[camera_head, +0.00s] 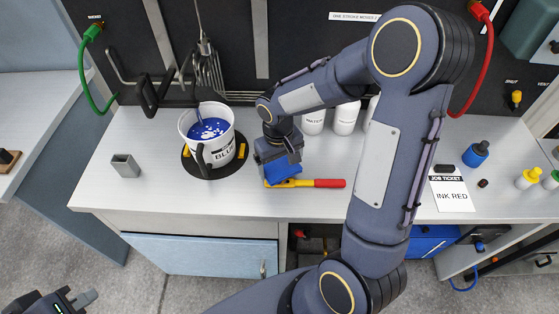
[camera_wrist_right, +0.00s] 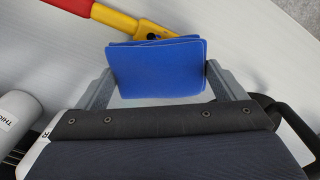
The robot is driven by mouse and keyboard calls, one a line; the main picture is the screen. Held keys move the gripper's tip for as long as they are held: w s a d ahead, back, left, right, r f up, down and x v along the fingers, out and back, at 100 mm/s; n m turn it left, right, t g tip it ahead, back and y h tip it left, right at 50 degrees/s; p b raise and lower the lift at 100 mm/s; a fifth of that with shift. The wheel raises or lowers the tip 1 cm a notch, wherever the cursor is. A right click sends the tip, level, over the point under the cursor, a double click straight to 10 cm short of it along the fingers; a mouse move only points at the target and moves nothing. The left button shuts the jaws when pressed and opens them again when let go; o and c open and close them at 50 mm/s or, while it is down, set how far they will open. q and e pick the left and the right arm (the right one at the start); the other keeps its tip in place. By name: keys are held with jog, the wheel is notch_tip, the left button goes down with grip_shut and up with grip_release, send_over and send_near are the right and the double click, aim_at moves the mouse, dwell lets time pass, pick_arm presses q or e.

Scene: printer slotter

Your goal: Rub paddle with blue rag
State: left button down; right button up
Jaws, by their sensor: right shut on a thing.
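The paddle lies flat on the bench, with a red handle (camera_head: 328,183) to the right and a yellow part (camera_head: 296,183) to the left. It also shows at the top left of the right wrist view (camera_wrist_right: 128,22). My right gripper (camera_head: 283,167) is shut on the folded blue rag (camera_wrist_right: 157,70). The rag (camera_head: 284,172) is over the paddle's yellow part and covers some of it; I cannot tell whether they touch. My left gripper (camera_head: 84,298) is partly in view at the bottom left, away from the bench; its opening is unclear.
A white bucket of blue paint (camera_head: 222,150) stands on a dark round pad to the left. A small grey block (camera_head: 125,166) is further left. White bottles (camera_head: 346,118) stand behind my right arm. A job ticket (camera_head: 450,194) reading "INK RED" and a blue bottle (camera_head: 475,154) are right.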

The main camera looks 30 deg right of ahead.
aim_at(280, 177)
jog(key=shift+f+b, duration=0.95)
jog(key=shift+f, duration=0.05)
dwell(0.5)
jog(key=shift+s+a+r+b, duration=0.15)
jog(key=shift+s+a, duration=0.2)
jog(key=shift+s, duration=0.2)
jog(key=shift+s+a+f+b, duration=0.1)
jog(key=shift+s+a, duration=0.2)
jog(key=shift+s, duration=0.3)
jog(key=shift+s+a+r+b, duration=0.15)
jog(key=shift+s+a, duration=0.2)
jog(key=shift+s, duration=0.2)
jog(key=shift+f, duration=0.3)
jog(key=shift+w+d+r, duration=0.1)
jog(key=shift+w+d, duration=0.1)
jog(key=shift+w, duration=0.05)
jog(key=shift+w+d, duration=0.45)
jog(key=shift+w, duration=0.25)
jog(key=shift+w+d, duration=0.45)
jog(key=shift+w, duration=0.25)
jog(key=shift+f, duration=0.2)
